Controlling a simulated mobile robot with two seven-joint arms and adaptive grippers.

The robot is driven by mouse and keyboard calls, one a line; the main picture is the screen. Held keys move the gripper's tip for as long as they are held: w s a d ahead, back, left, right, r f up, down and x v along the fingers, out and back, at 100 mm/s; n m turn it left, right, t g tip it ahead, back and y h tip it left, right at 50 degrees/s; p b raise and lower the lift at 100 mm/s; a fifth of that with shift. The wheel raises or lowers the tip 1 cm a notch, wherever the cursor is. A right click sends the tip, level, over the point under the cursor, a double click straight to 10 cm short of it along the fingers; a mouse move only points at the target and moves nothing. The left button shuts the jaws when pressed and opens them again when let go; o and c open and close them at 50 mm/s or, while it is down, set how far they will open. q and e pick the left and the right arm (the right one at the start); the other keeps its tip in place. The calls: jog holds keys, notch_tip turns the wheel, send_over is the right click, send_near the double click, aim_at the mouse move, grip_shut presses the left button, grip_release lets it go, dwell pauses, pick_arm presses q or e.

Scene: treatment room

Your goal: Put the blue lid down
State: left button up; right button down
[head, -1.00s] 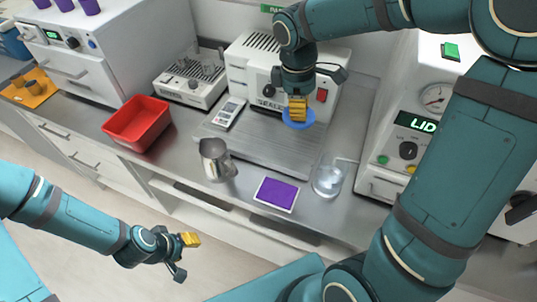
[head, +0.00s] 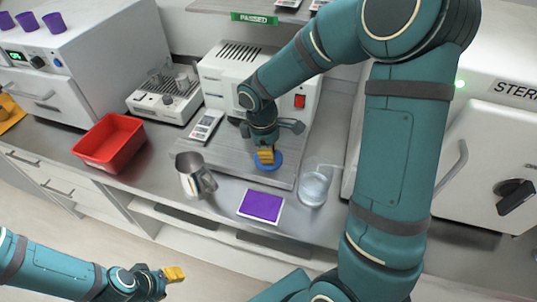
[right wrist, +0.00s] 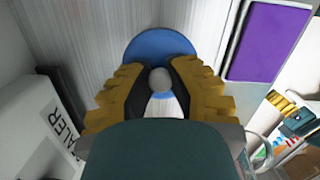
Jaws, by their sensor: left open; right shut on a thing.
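The blue lid (head: 272,165) is under my right gripper (head: 265,155), low over the front part of the grey ribbed tray (head: 232,160). In the right wrist view the lid (right wrist: 158,45) is a round blue disc with a grey knob between the yellow fingers of my right gripper (right wrist: 160,95). The fingers are shut on it. I cannot tell whether the lid touches the tray. My left gripper (head: 172,274) is open and empty, low at the left in front of the counter.
A steel jug (head: 190,175), a purple pad (head: 261,205) and a clear glass vessel (head: 313,188) stand near the counter's front edge. A sealer machine (head: 228,75) is behind, a handheld device (head: 206,126) on the tray's left. A red bin (head: 108,142) is further left.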

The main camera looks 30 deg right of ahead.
jog(key=shift+f, duration=0.25)
jog(key=shift+f, duration=0.2)
jog(key=c, duration=1)
grip_release()
jog(key=shift+r, duration=0.1)
jog(key=shift+r, duration=0.2)
jog(key=r+p, duration=0.1)
jog(key=r, duration=0.3)
jog(key=r+p, duration=0.1)
jog(key=r, duration=0.3)
jog(key=w+a+r, duration=0.1)
jog(key=r, duration=0.2)
jog(key=shift+r+p, duration=0.4)
